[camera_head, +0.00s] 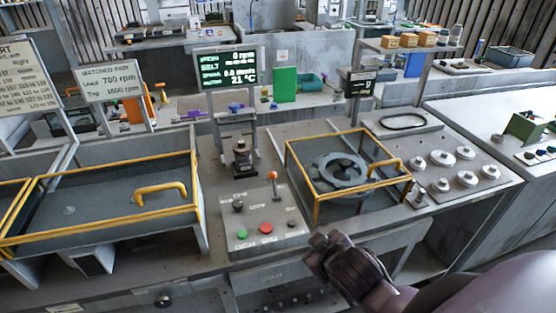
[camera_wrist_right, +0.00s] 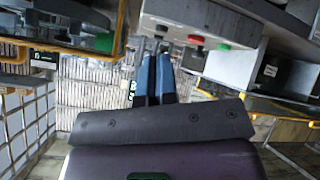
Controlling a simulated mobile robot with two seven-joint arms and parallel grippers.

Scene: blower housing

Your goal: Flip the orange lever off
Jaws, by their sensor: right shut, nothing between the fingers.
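The orange lever (camera_head: 272,180) stands up from the rear of a grey control box (camera_head: 262,243), with its orange knob at the top. The box also carries a green button (camera_head: 241,233), a red button (camera_head: 265,229) and dark knobs. My right gripper (camera_head: 318,247) is shut and empty, in front and to the right of the box, apart from the lever. In the right wrist view its fingers (camera_wrist_right: 153,78) are together, and the red button (camera_wrist_right: 196,39) and green button (camera_wrist_right: 224,46) show beyond them. I cannot make out the lever there. My left gripper is not in view.
A yellow-framed guard (camera_head: 318,180) around a round blower part (camera_head: 338,170) stands right of the box. A larger yellow-edged bin (camera_head: 110,222) stands to the left. A dark post-like device (camera_head: 243,160) and a display screen (camera_head: 226,68) are behind the lever.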

